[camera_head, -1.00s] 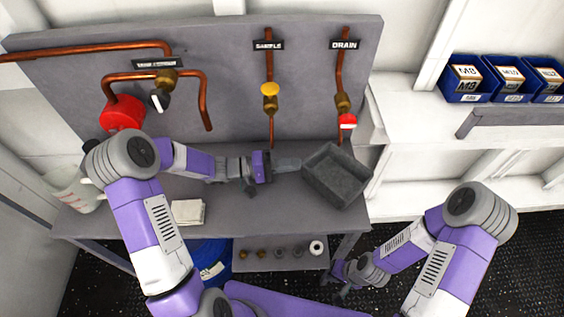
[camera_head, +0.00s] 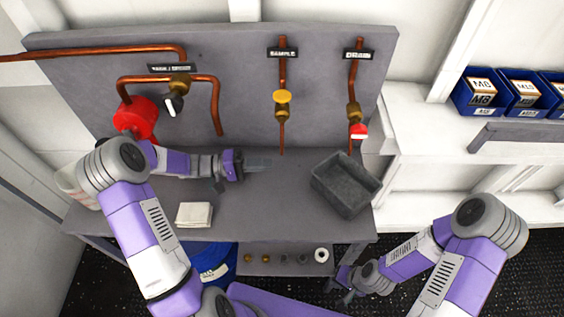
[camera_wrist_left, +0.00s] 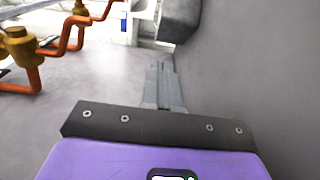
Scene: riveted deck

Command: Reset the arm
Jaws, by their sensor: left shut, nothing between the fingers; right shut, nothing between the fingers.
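My left gripper (camera_head: 258,162) is shut and empty above the grey bench, left of the grey tray (camera_head: 325,187) and apart from it. Its closed fingers (camera_wrist_left: 165,85) also show in the left wrist view. My left arm reaches in from the left, across the bench. My right gripper (camera_head: 346,286) is low in front of the bench's right end, over the dark floor. It is small in the head view and looks shut, holding nothing.
Behind the bench (camera_head: 265,215) a panel carries copper pipes, a yellow-handled valve (camera_head: 282,104), a red-handled valve (camera_head: 358,130) and a red round part (camera_head: 135,117). A white cloth (camera_head: 194,214) lies on the bench. Blue bins (camera_head: 480,92) stand on the right shelf.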

